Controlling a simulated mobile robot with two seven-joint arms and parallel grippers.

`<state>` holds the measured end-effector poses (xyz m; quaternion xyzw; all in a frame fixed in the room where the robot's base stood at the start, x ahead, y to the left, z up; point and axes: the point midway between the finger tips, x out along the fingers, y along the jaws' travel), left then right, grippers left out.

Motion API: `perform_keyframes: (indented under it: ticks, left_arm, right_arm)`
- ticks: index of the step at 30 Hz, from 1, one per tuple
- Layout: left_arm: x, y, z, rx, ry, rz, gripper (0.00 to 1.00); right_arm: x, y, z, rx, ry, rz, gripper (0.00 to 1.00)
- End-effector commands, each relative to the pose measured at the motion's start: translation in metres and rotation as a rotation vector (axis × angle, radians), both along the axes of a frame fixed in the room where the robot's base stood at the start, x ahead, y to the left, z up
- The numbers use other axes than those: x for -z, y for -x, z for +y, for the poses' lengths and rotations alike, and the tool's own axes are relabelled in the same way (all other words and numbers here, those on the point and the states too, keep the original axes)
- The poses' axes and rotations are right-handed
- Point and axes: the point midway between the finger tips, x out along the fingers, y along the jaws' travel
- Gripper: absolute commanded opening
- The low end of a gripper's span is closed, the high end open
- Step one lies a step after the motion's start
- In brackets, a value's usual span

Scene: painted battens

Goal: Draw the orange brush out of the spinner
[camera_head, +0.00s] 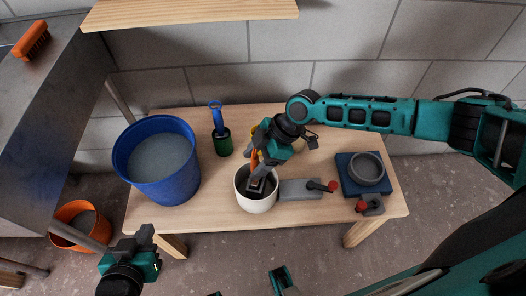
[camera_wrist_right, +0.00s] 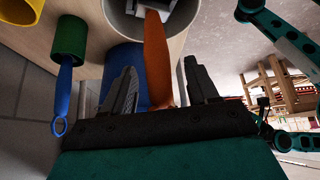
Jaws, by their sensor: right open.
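The orange brush (camera_wrist_right: 157,60) stands with its head down in a white round pot (camera_head: 257,204), which I take to be the spinner. The pot's rim also shows at the top of the right wrist view (camera_wrist_right: 118,22). My right gripper (camera_head: 258,174) is above the pot, with its fingers open on either side of the brush's orange handle. In the right wrist view (camera_wrist_right: 165,88) there is a gap beside the handle on each side. My left gripper (camera_head: 136,240) is low at the left, in front of the table and away from the pot; its jaw gap is unclear.
A blue bucket (camera_head: 132,165) and a green roller with a blue handle (camera_head: 222,142) stand left of the pot. A grey block (camera_head: 298,190) with a red-knobbed lever sits close on its right. A blue plate with a grey bowl (camera_head: 366,168) is farther right. An orange bucket (camera_head: 68,232) is on the floor.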

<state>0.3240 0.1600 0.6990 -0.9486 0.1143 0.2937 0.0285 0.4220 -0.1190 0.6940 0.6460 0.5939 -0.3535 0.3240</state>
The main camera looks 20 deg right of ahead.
Motion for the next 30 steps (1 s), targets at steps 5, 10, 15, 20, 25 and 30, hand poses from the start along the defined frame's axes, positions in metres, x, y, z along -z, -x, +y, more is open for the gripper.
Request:
perform_keyframes:
  ticks: [5,10,15,20,25,30]
  left_arm:
    - [-0.0008,-0.0010,-0.0009,0.002,0.002,-0.003,0.00]
    - [-0.0011,-0.0011,-0.0011,0.002,0.001,-0.003,0.00]
    - [-0.0012,-0.0013,-0.0009,0.003,0.000,-0.004,0.00]
    - [-0.0012,-0.0012,-0.0004,0.004,-0.001,-0.004,0.00]
    - [-0.0013,-0.0014,0.0000,0.004,-0.003,-0.005,0.00]
    - [-0.0013,-0.0014,0.0002,0.004,-0.003,-0.005,0.00]
  right_arm:
    - [0.0026,-0.0004,0.0018,0.000,0.000,-0.001,0.59]
    - [0.0025,-0.0004,0.0017,0.000,0.000,-0.001,0.58]
    - [0.0024,-0.0004,0.0015,0.001,0.000,-0.001,0.42]
    - [0.0024,-0.0003,0.0015,0.001,0.000,-0.001,0.26]
    - [0.0022,-0.0006,0.0013,0.000,0.000,-0.002,0.10]
    - [0.0022,-0.0009,0.0011,0.000,0.001,-0.002,0.26]
